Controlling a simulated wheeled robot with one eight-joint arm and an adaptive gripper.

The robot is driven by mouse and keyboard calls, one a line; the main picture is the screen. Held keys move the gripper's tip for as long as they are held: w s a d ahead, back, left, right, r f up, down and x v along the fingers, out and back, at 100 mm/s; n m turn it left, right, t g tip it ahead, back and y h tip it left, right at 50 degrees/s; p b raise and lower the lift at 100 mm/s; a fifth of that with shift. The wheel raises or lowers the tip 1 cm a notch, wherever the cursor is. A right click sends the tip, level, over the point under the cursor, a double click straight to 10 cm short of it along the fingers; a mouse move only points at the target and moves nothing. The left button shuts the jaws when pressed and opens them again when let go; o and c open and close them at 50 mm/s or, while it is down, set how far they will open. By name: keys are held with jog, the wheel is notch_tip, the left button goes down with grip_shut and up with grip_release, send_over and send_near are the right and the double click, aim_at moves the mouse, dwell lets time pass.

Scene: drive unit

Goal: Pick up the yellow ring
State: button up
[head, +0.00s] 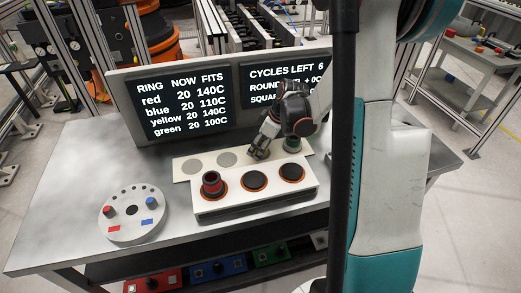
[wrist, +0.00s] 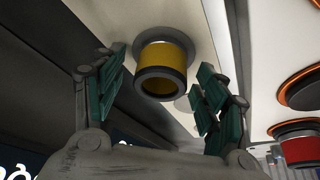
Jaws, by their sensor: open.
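In the wrist view my gripper (wrist: 160,78) is open, with green-padded fingers at the left and right of the ring. Gaps show on both sides, and I see no clear contact.
A red ring (head: 211,185) sits on the left pad of the white block (head: 256,205), with two bare dark pads to its right. The display panel (head: 183,102) rises behind. A round dial plate (head: 132,225) lies front left.

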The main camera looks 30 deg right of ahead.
jog(key=c, duration=1.3)
jog(key=shift+r, duration=0.2)
notch_tip(320, 180, up, 23)
jog(key=p, duration=0.9)
